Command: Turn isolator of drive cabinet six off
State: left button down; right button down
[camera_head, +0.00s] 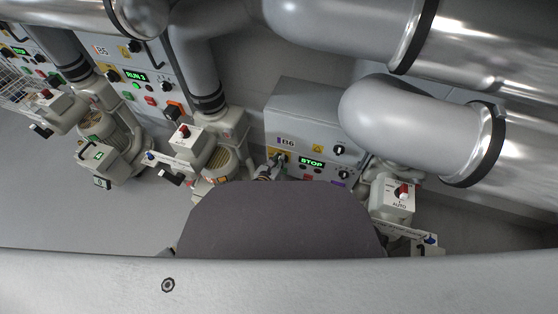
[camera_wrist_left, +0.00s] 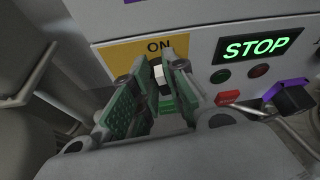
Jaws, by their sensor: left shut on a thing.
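Drive cabinet B6 (camera_head: 296,124) is a grey box with a green STOP display (camera_head: 311,162); the display also shows large in the left wrist view (camera_wrist_left: 256,46). Its isolator has a yellow plate (camera_wrist_left: 118,53) marked ON, left of the display. My left gripper (camera_wrist_left: 161,80) is at this plate, its green-padded fingers shut on the isolator handle (camera_wrist_left: 160,74). Only a light bit of the handle shows between the fingers, and its angle is hard to tell. In the head view my left gripper (camera_head: 271,167) is small beside the cabinet's lower left. My right gripper is not in view.
Cabinet B5 (camera_head: 101,50), showing RUN, stands to the left. Beside the STOP display are a red button (camera_wrist_left: 228,97) and a purple-and-black knob (camera_wrist_left: 289,98). Large grey pipes (camera_head: 400,105) overhang the right side. A white AUTO box (camera_head: 392,196) stands right of B6.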

pick_arm(q)
jog(key=shift+w+a+f+n+h, duration=0.15)
jog(key=shift+a+n+h, duration=0.15)
jog(key=shift+n+h, duration=0.45)
jog(key=shift+w+a+f+n+h, duration=0.15)
jog(key=shift+a+n+h, duration=0.25)
jog(key=shift+n, duration=0.55)
jog(key=shift+s+d+b, duration=0.1)
jog(key=shift+b, duration=0.2)
jog(key=c, duration=1.4)
grip_release()
jog(key=shift+c, duration=0.2)
